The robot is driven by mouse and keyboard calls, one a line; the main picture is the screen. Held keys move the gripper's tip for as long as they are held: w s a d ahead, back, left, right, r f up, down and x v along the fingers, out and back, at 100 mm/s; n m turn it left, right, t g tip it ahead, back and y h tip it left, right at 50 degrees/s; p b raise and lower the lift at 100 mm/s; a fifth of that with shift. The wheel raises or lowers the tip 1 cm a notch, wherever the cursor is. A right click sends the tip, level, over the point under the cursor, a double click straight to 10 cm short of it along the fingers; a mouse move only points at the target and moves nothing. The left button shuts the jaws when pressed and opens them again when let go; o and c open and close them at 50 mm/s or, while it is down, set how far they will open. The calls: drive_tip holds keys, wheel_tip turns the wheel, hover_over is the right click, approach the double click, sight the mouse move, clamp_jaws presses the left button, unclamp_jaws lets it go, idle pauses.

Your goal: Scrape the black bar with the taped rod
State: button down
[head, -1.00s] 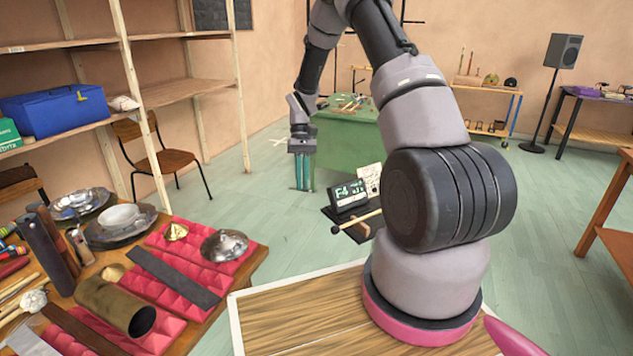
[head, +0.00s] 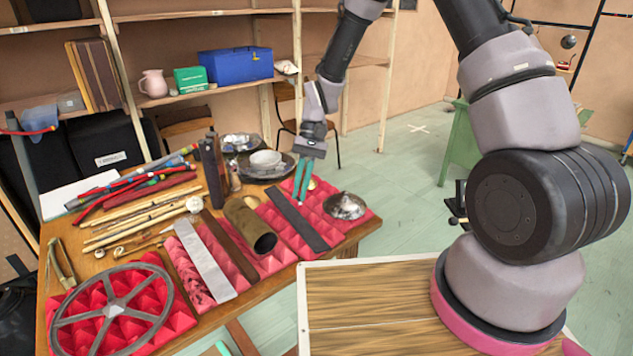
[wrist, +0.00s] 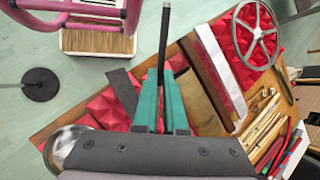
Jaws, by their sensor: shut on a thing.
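My gripper (head: 302,190) hangs over the far right part of the table in the head view, its teal fingers pointing down. In the wrist view my gripper (wrist: 160,100) is shut on a thin dark rod (wrist: 164,45), the taped rod, which sticks out past the fingertips. The rod does not show clearly in the head view. The black bar (head: 300,222) is a flat dark strip lying on red foam. In the wrist view the black bar (wrist: 121,88) lies just left of the fingers. I cannot tell whether rod and bar touch.
A brass tube (head: 246,226) lies left of the black bar, with brown and grey bars beyond it. A metal dome (head: 345,206) sits to its right. A dark plate with a white bowl (head: 265,158) stands behind. A spoked wheel (head: 110,310) is at front left.

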drive_tip(key=shift+s+a, duration=0.25)
drive_tip(key=shift+a, duration=0.15)
drive_tip(key=shift+f, duration=2.75)
drive_tip(key=shift+f, duration=0.85)
drive_tip(key=s+d, duration=0.2)
drive_tip(key=s, duration=0.3)
drive_tip(key=w+a, duration=0.4)
drive_tip(key=w, duration=0.5)
drive_tip(key=s+d, duration=0.4)
drive_tip(key=s, duration=0.4)
drive_tip(key=shift+s+d, duration=0.15)
drive_tip(key=shift+s, duration=0.15)
